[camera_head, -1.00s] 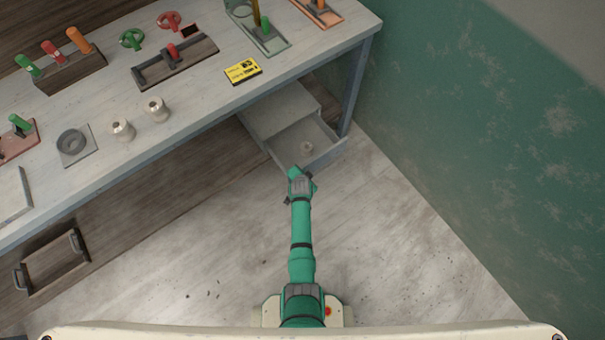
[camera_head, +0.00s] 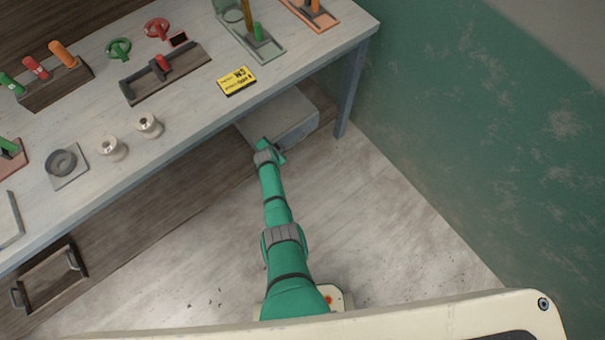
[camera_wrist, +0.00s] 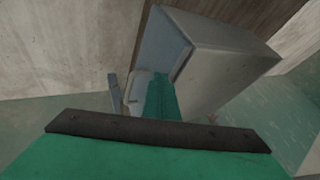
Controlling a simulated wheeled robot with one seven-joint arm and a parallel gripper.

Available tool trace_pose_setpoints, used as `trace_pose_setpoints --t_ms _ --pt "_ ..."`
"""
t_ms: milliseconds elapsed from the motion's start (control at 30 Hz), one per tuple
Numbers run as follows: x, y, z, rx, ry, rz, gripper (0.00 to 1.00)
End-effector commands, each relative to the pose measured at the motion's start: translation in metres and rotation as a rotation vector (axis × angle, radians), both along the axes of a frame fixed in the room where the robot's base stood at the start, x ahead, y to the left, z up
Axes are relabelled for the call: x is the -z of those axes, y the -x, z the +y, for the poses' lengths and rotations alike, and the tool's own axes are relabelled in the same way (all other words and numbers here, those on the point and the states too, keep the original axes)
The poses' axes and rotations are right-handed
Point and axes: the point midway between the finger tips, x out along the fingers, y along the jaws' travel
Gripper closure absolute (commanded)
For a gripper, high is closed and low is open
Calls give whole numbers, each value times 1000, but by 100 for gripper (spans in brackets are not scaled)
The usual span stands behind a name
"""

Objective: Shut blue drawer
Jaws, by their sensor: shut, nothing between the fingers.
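The blue drawer (camera_head: 299,133) is in a grey cabinet (camera_head: 280,110) under the right end of the workbench. Its blue-grey front looks flush with the cabinet, and no open interior shows. In the wrist view the drawer front (camera_wrist: 163,45) faces my gripper, with the grey cabinet side (camera_wrist: 215,65) to the right. My gripper (camera_head: 270,148) is shut and empty, close in front of the left part of the drawer front. It also shows in the wrist view (camera_wrist: 160,95), low against the front. Whether it touches the front I cannot tell.
The workbench (camera_head: 195,110) overhangs the cabinet and holds several tools and a yellow box (camera_head: 237,81). A bench leg (camera_head: 350,90) stands right of the cabinet, and a green wall (camera_head: 470,130) lies further right. The floor (camera_head: 370,230) in front is clear.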

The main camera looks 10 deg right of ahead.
Motion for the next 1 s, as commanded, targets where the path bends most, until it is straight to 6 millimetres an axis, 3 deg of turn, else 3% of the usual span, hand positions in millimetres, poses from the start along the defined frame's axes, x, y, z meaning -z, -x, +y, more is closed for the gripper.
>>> trace_pose_setpoints --t_ms 667,1000 --pt "-4 -5 0 7 -2 -12 100" --pt "-1 27 -26 15 0 -1 100"
